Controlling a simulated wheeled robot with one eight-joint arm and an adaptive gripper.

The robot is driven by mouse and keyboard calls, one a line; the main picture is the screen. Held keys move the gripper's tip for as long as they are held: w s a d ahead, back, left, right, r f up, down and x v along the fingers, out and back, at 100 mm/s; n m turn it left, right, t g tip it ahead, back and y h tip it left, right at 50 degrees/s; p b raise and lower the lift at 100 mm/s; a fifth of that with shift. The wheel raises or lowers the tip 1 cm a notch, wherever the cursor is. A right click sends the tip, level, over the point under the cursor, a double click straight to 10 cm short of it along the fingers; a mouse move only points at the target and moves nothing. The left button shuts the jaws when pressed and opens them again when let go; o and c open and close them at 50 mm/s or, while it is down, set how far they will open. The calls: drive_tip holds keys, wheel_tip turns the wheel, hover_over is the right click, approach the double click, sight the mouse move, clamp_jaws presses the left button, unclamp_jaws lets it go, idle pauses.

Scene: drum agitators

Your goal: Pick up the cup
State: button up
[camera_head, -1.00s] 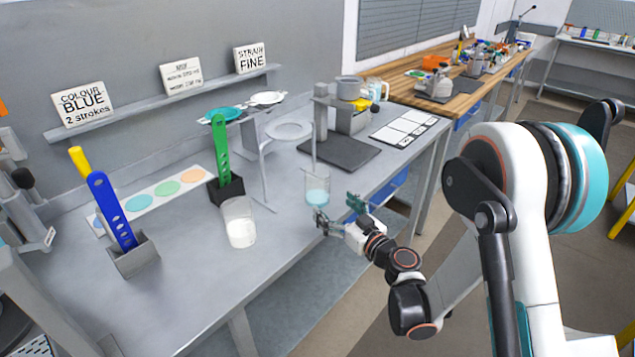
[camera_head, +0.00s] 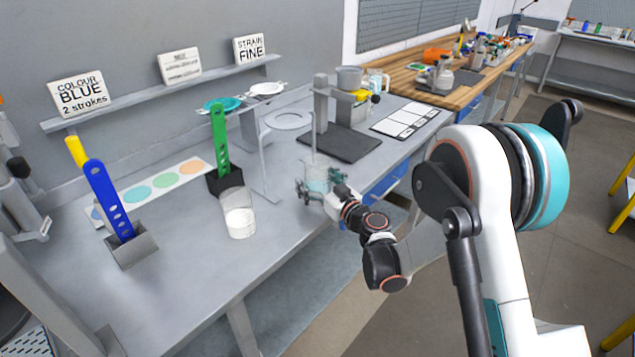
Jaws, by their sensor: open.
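A clear cup with pale blue contents (camera_head: 317,175) stands near the front edge of the grey bench. A thin rod (camera_head: 314,135) shows right above it, and I cannot tell whether it stands in the cup or behind it. My gripper (camera_head: 318,193) is open at the cup, with one finger at its left side and the other at its right. I cannot tell whether the fingers touch it. A second clear cup with white contents (camera_head: 239,222) stands further left on the bench.
A green perforated paddle (camera_head: 220,140) stands in a black holder left of the cup. A blue paddle (camera_head: 108,200) stands in a grey holder. A dark plate with a post stand (camera_head: 345,143) lies behind the cup. The bench front between the cups is clear.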

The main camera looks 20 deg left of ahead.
drive_tip(key=c, duration=1.2)
drive_tip(key=shift+r, duration=0.15)
